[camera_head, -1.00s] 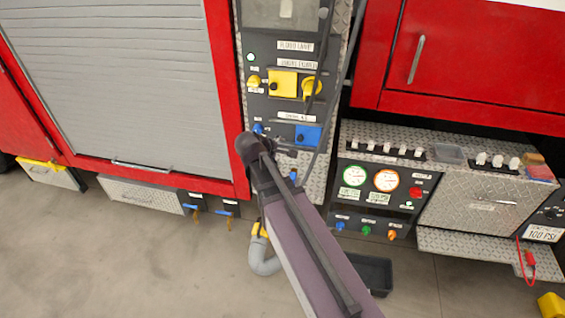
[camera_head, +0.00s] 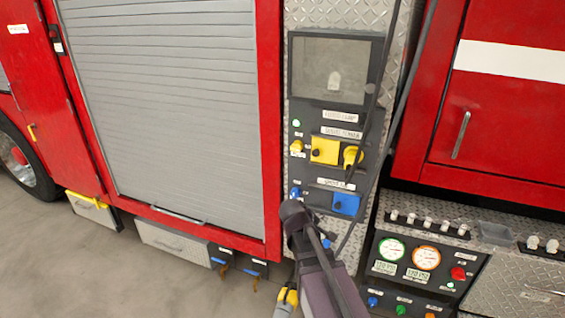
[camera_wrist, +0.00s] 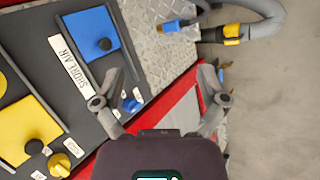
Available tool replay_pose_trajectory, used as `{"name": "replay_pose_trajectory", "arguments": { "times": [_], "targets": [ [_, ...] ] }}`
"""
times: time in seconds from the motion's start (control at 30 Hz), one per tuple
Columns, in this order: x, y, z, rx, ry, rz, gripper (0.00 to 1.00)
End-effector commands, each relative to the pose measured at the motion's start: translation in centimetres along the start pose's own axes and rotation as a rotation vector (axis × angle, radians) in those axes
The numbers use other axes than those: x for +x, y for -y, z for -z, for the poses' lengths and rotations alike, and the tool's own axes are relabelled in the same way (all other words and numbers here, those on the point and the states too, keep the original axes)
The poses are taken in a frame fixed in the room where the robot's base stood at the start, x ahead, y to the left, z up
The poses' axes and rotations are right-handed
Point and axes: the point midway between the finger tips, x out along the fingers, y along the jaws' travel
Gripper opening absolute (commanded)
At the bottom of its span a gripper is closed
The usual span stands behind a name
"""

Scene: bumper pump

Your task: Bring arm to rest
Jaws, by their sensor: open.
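My arm (camera_head: 318,270) reaches up from the bottom of the head view, in front of the lower part of the black control panel. In the wrist view my gripper (camera_wrist: 162,76) is open, with its two fingers spread apart and nothing between them. A blue cover (camera_wrist: 88,38) and a small blue knob (camera_wrist: 131,104) lie beyond the left finger, on the panel labelled "SHORE AIR". The gap between fingers and panel is hard to judge. The fingers do not show clearly in the head view.
The head view shows a yellow cover (camera_head: 324,150), a yellow plug (camera_head: 352,156), the blue cover (camera_head: 346,205) and a dark hanging cable. Gauges (camera_head: 391,249) stand at lower right, a grey roller shutter (camera_head: 165,100) at left. A grey hose (camera_wrist: 264,25) shows in the wrist view. Open floor (camera_head: 50,250) lies lower left.

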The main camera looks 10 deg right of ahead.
Motion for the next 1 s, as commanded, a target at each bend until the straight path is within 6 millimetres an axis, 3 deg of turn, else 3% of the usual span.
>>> {"name": "replay_pose_trajectory", "arguments": {
  "times": [0.27, 0.7, 1.0],
  "targets": [
    [0.0, 2.3, -1.7, 0.136, 0.01, 0.121, 0.92],
    [-2.6, 10.6, -6.0, 0.607, 0.123, 0.589, 0.92],
    [-3.5, 12.0, -6.5, 0.689, 0.162, 0.684, 0.92]
  ]
}}
